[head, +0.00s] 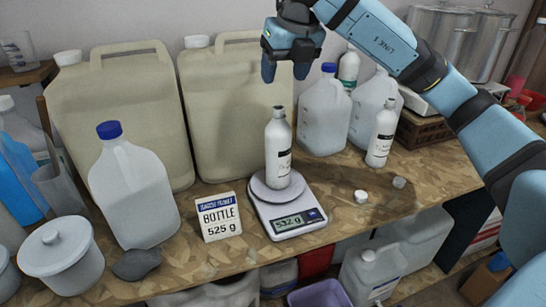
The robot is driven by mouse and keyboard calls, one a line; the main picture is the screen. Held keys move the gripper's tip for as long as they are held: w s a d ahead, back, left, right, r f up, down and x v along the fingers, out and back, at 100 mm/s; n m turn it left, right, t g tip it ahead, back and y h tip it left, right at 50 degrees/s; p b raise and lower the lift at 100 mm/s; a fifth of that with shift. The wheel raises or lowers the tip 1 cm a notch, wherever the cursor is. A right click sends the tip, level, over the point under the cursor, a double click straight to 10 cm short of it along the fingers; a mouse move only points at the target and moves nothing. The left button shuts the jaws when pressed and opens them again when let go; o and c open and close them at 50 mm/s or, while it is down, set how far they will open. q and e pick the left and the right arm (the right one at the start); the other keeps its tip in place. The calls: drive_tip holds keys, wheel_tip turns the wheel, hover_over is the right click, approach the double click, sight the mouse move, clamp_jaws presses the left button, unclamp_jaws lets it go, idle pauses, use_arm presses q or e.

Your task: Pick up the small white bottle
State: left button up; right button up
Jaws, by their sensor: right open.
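The scale's display seems to read 532 g. A similar small white bottle (381,135) stands on the wooden bench further right. My right gripper (285,72) is open and empty, its fingers pointing down. In the head view it shows above the bottle on the scale, with a gap between fingertips and cap. My left gripper is not in view.
A card (219,217) reading "BOTTLE 525 g" stands left of the scale. A blue-capped jug (133,190), large beige drums (120,110) and more jugs (323,115) crowd the back and left. Small caps (361,197) lie on otherwise clear bench (420,190) at right.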

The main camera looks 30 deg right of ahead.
drive_tip(key=d+r, duration=0.1)
drive_tip(key=d, duration=0.1)
drive_tip(key=h, duration=0.1)
hover_over(279, 120)
drive_tip(key=s, duration=0.1)
drive_tip(key=shift+m, duration=0.4)
drive_tip(key=f, duration=0.4)
drive_tip(key=d+f, duration=0.1)
drive_tip(key=f, duration=0.1)
drive_tip(key=shift+s+f, duration=0.15)
drive_tip(key=shift+f, duration=0.2)
drive_tip(key=shift+w+a+p+x, duration=0.1)
drive_tip(key=shift+a+p+x, duration=0.15)
drive_tip(key=shift+x, duration=1.2)
drive_tip(key=shift+w+a+p+x, duration=0.15)
drive_tip(key=shift+p+x, duration=0.1)
drive_tip(key=shift+x, duration=1.25)
drive_tip(key=shift+s+r, duration=0.1)
clamp_jaws()
